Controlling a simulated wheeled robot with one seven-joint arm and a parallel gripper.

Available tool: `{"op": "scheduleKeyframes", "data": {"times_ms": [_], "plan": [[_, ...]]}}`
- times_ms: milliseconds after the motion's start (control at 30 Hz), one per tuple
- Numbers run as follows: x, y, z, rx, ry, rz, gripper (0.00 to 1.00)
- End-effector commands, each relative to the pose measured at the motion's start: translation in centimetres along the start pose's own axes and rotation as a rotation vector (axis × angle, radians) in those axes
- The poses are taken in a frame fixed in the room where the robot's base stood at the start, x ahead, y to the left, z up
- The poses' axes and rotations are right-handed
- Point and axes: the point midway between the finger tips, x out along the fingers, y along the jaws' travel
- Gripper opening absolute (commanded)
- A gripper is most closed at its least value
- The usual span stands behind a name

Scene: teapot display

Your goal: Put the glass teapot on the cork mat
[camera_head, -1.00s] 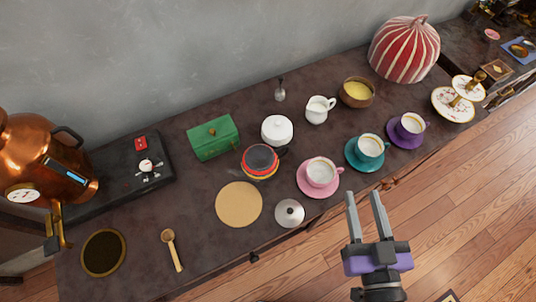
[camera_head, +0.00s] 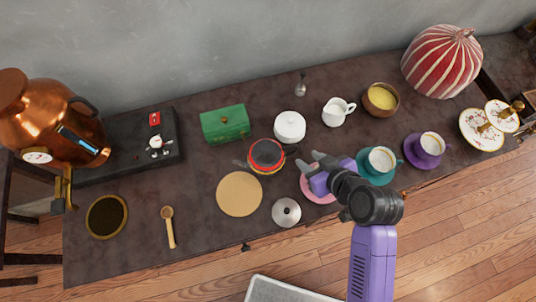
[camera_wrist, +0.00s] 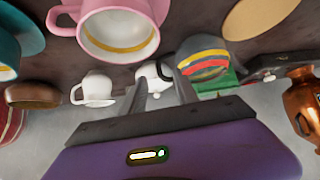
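The round tan cork mat (camera_head: 239,194) lies bare, in front and to the left of the teapot. It also shows in the wrist view (camera_wrist: 258,16). My gripper (camera_head: 308,160) is open and empty, right of the teapot's handle and above the pink saucer (camera_head: 318,198). In the wrist view the fingers (camera_wrist: 160,76) are apart.
A silver lid (camera_head: 286,212) lies right of the mat. The pink cup (camera_wrist: 118,32) is hidden behind my gripper in the head view. A white lidded pot (camera_head: 290,126) and a green box (camera_head: 225,123) stand behind the teapot. A wooden spoon (camera_head: 168,227) lies left.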

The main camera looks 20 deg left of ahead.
Motion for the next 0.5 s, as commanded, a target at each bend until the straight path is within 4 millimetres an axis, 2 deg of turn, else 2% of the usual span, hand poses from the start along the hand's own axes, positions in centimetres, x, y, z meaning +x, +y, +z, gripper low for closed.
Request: {"op": "scheduleKeyframes", "data": {"times_ms": [267, 500], "plan": [[2.6, 0.1, -0.3, 0.001, 0.001, 0.001, 0.36], [5.7, 0.4, -0.5, 0.002, 0.000, 0.001, 0.36]]}}
